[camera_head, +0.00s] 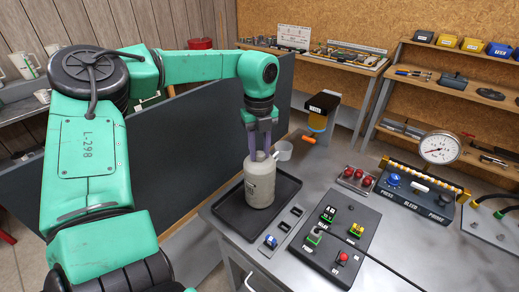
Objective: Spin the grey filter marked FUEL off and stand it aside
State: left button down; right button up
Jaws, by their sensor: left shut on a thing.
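A pale grey, rounded canister (261,186), which looks like the grey filter, stands upright in the black tray (288,191) on the bench. Small dark marking shows on its side, too small to read. My left gripper (260,152) comes down from above with its purple fingers at the canister's narrow top and is shut on it. The fingers hide part of that top. The canister's base appears to be on the tray floor, though I cannot tell if it touches. My right gripper is not in view.
A dark housing with an amber lower part (319,112) stands behind. A black switch panel (336,235), red knobs (358,176) and a gauge (440,148) are to the right. A dark partition (125,155) stands left.

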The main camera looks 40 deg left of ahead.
pick_arm(q)
jog(key=shift+f, duration=0.15)
jog(key=c, duration=0.5)
grip_release()
jog(key=shift+s, duration=0.1)
